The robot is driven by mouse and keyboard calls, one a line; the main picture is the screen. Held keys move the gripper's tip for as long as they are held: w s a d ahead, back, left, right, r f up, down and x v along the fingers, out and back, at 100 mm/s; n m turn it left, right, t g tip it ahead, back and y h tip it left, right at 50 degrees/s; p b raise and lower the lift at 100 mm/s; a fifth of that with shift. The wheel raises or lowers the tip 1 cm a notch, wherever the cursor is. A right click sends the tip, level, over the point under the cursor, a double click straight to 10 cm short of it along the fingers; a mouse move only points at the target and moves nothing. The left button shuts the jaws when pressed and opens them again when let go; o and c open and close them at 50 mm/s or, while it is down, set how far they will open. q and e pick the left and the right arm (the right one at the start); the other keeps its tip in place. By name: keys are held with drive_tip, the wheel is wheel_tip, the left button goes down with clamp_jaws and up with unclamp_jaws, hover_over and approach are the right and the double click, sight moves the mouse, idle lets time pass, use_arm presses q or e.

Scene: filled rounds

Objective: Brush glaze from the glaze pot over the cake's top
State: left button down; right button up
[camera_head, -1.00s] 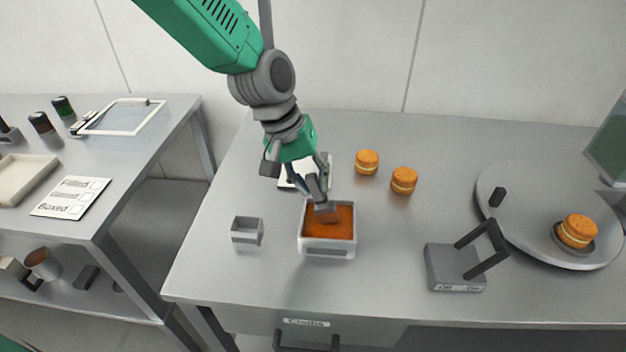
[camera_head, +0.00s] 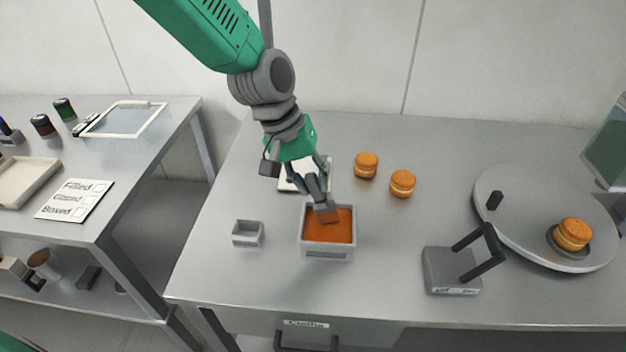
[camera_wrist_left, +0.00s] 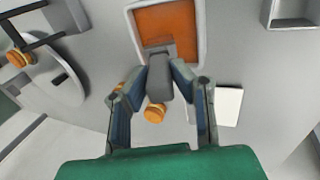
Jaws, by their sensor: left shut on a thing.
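The glaze pot (camera_head: 328,252) is a square pale container with orange-brown glaze, on the near middle of the table. My left gripper (camera_head: 318,186) is above it, shut on a grey brush (camera_head: 325,212) whose lower end is at the glaze. In the left wrist view the gripper (camera_wrist_left: 165,78) grips the brush (camera_wrist_left: 158,80), with its tip over the pot (camera_wrist_left: 202,30). A filled cake (camera_head: 573,234) sits on a small dark disc on the round turntable (camera_head: 520,190) at the right. Whether the brush tip is under the glaze is hard to tell. My right gripper is not in view.
Two more filled cakes (camera_head: 366,165) (camera_head: 402,183) stand behind the pot. A small grey box (camera_head: 247,233) is left of it. A grey stand with a dark bracket (camera_head: 452,270) is between pot and turntable. A side table (camera_head: 120,215) holds a card and tray.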

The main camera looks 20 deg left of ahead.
use_arm(q)
drive_tip(key=shift+r+p, duration=2.45)
drive_tip(key=shift+r, duration=0.35)
